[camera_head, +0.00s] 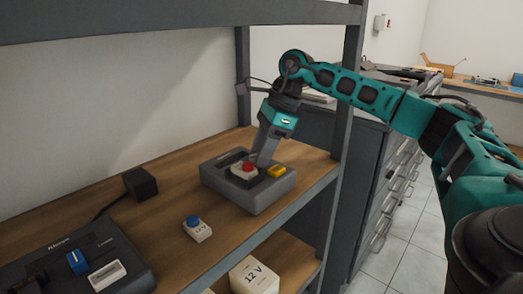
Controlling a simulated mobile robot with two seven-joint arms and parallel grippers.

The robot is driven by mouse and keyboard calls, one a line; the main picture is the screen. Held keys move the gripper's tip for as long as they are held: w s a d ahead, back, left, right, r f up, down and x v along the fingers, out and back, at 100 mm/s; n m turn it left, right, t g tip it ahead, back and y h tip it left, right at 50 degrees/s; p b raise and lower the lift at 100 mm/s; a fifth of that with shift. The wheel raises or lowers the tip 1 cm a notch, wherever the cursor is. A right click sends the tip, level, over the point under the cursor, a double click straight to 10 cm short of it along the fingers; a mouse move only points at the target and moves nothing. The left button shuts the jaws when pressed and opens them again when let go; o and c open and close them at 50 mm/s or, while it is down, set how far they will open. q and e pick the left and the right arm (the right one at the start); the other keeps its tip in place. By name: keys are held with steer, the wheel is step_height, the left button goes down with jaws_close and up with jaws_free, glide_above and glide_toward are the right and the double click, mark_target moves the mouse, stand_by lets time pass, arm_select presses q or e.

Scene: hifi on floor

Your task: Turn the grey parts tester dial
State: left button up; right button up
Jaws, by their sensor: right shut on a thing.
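The grey parts tester (243,201) sits on the wooden shelf, a low box with a recessed top. A red button (248,167) on a white base and a yellow part (276,171) show in its top. My right gripper (261,161) reaches down to the tester from above, its fingertips between the red button and the yellow part. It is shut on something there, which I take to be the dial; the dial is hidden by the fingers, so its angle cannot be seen. My left gripper is not in view.
A dark device (75,262) with a blue switch and a black block (140,183) are further left. A white 12 V box (254,276) is below. A shelf post (346,105) stands near my right arm.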

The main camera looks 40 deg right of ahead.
steer(key=shift+m, duration=0.3)
steer(key=m, duration=0.1)
steer(key=m+t+h, duration=0.1)
steer(key=m, duration=0.1)
steer(key=shift+s+a+m, duration=0.15)
steer(key=shift+s+m, duration=0.05)
steer(key=shift+m, duration=0.1)
steer(key=m+t+h, duration=0.1)
steer(key=m, duration=0.3)
steer(key=shift+a+m+p, duration=0.15)
steer(key=shift+m+p, duration=0.15)
steer(key=shift+p, duration=0.1)
steer(key=m+h, duration=0.1)
steer(key=m, duration=0.2)
steer(key=m+h, duration=0.1)
steer(key=m, duration=0.1)
steer(key=shift+a+h, duration=0.25)
steer(key=shift+h, duration=0.05)
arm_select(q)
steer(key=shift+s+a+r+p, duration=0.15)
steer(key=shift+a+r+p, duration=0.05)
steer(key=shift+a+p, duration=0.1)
arm_select(e)
steer(key=shift+a+m+h, duration=0.1)
steer(key=shift+m+h, duration=0.5)
steer(key=shift+m, duration=1.4)
steer(key=o, duration=0.8)
steer(key=shift+c, duration=0.2)
